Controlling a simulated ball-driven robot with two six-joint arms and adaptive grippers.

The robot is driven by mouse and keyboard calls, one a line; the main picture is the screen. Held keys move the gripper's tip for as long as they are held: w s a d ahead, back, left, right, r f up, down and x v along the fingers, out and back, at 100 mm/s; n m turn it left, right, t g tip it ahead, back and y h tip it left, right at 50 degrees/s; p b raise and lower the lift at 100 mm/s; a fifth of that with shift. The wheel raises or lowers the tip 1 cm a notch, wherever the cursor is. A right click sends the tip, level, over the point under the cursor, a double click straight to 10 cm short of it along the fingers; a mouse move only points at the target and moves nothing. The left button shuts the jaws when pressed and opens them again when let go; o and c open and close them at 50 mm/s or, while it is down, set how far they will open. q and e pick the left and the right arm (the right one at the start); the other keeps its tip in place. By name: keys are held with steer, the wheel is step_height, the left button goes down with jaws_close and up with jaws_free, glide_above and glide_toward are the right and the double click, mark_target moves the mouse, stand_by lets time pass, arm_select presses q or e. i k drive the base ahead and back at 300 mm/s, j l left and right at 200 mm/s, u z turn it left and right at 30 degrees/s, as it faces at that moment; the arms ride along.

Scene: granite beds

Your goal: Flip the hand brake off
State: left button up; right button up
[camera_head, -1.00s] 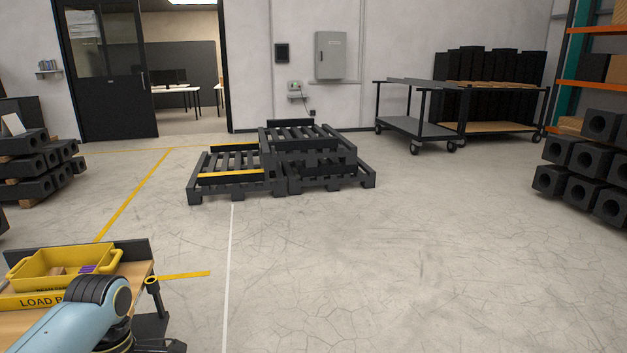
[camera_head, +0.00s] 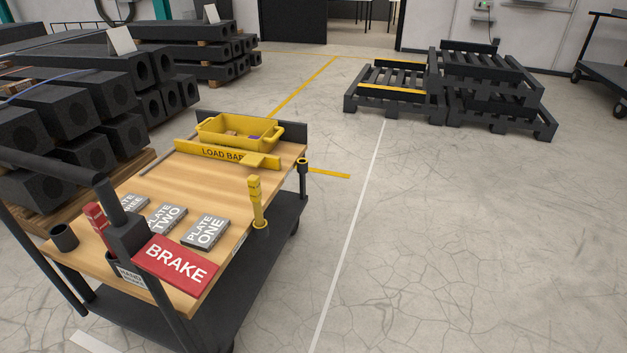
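A cart with a wooden top (camera_head: 185,180) stands at the left of the head view. At its near end is a red sign (camera_head: 175,262) reading BRAKE. A red lever grip (camera_head: 96,216) rises just left of the sign, tilted slightly left. A black upright and handle bar partly hide it, so its lower end and pivot do not show. A small white label (camera_head: 131,276) below begins with what looks like HAND. A yellow lever (camera_head: 256,202) stands nearly upright at the cart's right edge. Neither of my grippers is in view.
Plates marked ONE (camera_head: 205,231) and TWO (camera_head: 166,218), and a third plate, lie on the top. A yellow bin (camera_head: 238,133) sits behind a yellow LOAD BAR (camera_head: 215,152). Stacked black blocks (camera_head: 70,75) crowd the cart's left. The floor (camera_head: 470,240) to the right is clear.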

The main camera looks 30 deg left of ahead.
mark_target(176, 265)
steer(key=u, duration=0.5)
steer(key=l+u, duration=0.2)
steer(key=u, duration=0.3)
steer(key=i+l+u, duration=0.1)
steer(key=u, duration=0.35)
steer(key=l+u, duration=0.1)
steer(key=u, duration=0.4)
steer(key=k+l+z, duration=0.2)
steer(key=l, duration=0.15)
